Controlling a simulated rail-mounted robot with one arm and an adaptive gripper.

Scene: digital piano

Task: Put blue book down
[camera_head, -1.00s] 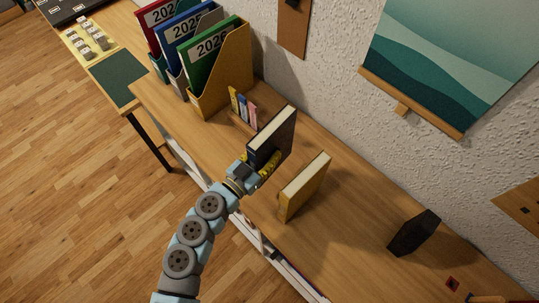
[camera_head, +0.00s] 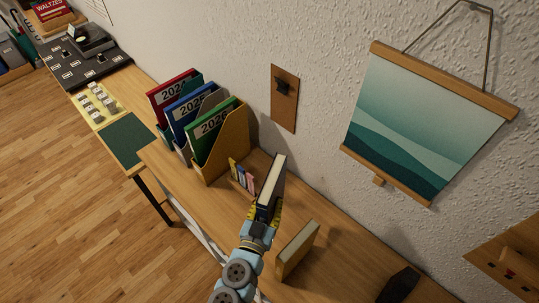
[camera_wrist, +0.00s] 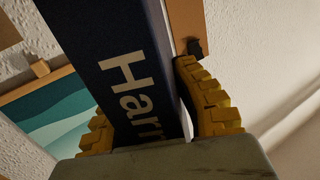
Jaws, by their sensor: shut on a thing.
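The blue book (camera_head: 271,186) is dark navy with pale page edges. It stands upright in my gripper (camera_head: 266,213) above the wooden shelf top. In the wrist view, the book's spine (camera_wrist: 125,70) shows pale letters beginning "Har". The yellow fingers of my gripper (camera_wrist: 150,112) sit on both sides of the book. Whether the book's lower end touches the surface is hidden by the gripper.
A yellow-tan book (camera_head: 297,250) stands to the right on the shelf top (camera_head: 335,262). Small coloured booklets (camera_head: 242,177) stand behind left, beside the magazine files (camera_head: 222,147). A black object (camera_head: 399,286) is at lower right. The wall is behind.

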